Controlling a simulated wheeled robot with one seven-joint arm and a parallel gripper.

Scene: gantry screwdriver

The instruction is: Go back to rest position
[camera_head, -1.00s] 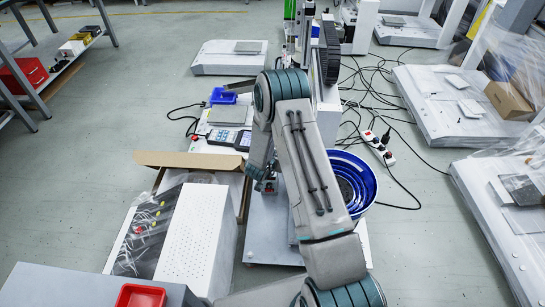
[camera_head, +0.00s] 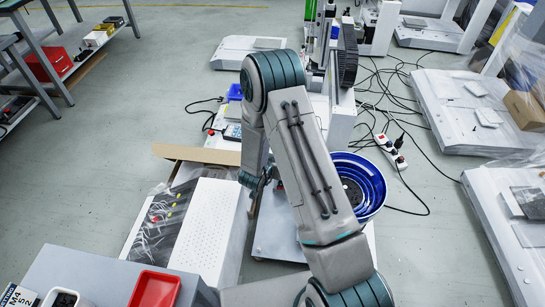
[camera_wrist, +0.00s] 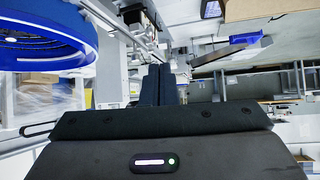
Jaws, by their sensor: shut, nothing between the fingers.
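My gripper (camera_head: 259,186) is partly hidden beside my forearm in the head view, above the gantry machine's base. In the wrist view my gripper's dark fingers (camera_wrist: 160,84) are together with nothing between them. The gantry screwdriver machine (camera_head: 318,50) stands beyond my arm, partly covered by it. The blue round bowl (camera_head: 372,178) is right of my forearm; it also shows at the upper left of the wrist view (camera_wrist: 45,52). A small blue bin (camera_head: 235,91) sits left of my elbow, and shows in the wrist view (camera_wrist: 240,40).
A red tray (camera_head: 156,289) sits on a grey surface at lower left. Cables and a power strip (camera_head: 391,152) lie on the floor at right. Floor at left is open.

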